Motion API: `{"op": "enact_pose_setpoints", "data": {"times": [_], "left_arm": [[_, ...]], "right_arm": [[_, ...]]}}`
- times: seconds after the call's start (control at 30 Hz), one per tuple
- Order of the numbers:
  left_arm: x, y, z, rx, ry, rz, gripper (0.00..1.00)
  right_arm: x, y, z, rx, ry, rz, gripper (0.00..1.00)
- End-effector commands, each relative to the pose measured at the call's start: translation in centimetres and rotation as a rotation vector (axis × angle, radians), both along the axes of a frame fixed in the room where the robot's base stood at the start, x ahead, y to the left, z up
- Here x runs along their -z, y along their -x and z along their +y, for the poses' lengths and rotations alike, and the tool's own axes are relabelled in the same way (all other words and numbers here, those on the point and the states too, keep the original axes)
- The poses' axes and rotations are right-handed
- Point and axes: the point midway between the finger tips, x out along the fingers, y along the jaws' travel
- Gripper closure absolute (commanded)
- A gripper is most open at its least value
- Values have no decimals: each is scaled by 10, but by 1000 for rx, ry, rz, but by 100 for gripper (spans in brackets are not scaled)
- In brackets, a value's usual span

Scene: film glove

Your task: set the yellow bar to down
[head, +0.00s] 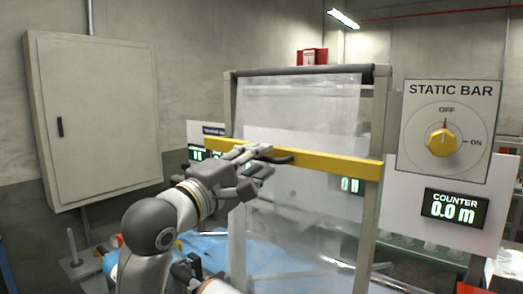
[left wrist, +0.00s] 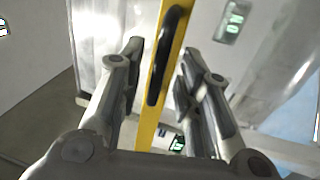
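The yellow bar (head: 335,166) runs almost level across the front of the frame that holds the clear film (head: 300,110). A black handle (head: 297,158) sits on the bar, and it also shows in the left wrist view (left wrist: 167,58). My left gripper (head: 264,162) is at the bar beside the handle. In the left wrist view its fingers (left wrist: 162,75) stand apart on either side of the bar and handle, with small gaps, so it is open. The fingers hide part of the bar in the head view. My right gripper is not in view.
A STATIC BAR panel (head: 450,130) with a yellow knob (head: 441,141) pointing to OFF stands at the right. Below it a counter (head: 454,208) reads 0.0 m. A grey cabinet (head: 95,120) hangs on the left wall. Blue sheeting (head: 290,258) lies behind the film.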

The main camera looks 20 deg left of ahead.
Motion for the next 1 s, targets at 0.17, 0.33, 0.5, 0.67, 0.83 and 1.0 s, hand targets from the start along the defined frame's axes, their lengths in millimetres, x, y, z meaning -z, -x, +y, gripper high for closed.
{"op": "enact_pose_setpoints", "data": {"times": [0.17, 0.33, 0.5, 0.67, 0.83, 1.0], "left_arm": [[-4, -15, -5, -1, 0, -1, 68], [-3, -17, -6, -1, 0, -1, 68], [-3, -17, -6, -1, 0, -1, 71], [-3, -17, -6, -1, 0, -1, 91], [-3, -17, -6, -1, 0, -2, 100], [-4, -17, -6, -1, 0, -2, 100]], "right_arm": [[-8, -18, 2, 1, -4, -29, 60], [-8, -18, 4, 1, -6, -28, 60], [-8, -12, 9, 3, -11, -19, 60], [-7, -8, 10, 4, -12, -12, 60], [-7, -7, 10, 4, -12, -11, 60], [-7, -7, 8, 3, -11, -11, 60]]}}
